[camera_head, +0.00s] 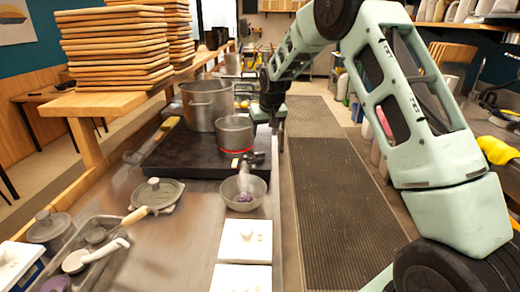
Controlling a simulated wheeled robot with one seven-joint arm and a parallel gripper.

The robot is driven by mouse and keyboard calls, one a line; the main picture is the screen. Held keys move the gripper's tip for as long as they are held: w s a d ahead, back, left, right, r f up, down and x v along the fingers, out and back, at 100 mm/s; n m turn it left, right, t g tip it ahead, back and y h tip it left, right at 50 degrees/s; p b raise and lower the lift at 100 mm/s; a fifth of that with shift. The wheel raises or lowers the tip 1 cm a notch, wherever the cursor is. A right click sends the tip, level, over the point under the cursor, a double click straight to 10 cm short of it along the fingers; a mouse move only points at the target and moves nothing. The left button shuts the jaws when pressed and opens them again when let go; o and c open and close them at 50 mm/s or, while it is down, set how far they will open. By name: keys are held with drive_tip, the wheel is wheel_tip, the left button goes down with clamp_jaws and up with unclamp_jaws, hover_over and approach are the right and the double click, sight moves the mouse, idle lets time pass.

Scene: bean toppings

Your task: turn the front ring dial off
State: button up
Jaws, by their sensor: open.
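The black cooktop (190,160) stands on the steel counter. Its front ring (236,151) glows red under the smaller steel pot (234,133). A larger pot (207,105) stands behind it. Small dark dial-like shapes (257,157) show at the cooktop's front right edge; which one is the front ring dial, and its setting, I cannot make out. My gripper (273,117) points down beside the cooktop's right side, right of the smaller pot and behind those shapes. It is open and small in view; its fingertips are hard to make out. I see nothing held in it.
A metal bowl (257,193) with purple contents stands just in front of the cooktop. Stacked wooden boards (115,48) stand on the left shelf. The floor mat (335,200) is clear.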

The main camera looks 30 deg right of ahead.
sight(260, 153)
drive_tip(key=p+x, duration=0.1)
drive_tip(key=x, duration=0.9)
drive_tip(key=shift+w+f+p, duration=0.1)
drive_tip(key=shift+f+p, duration=0.15)
drive_tip(key=shift+p, duration=0.15)
drive_tip(key=c, duration=1)
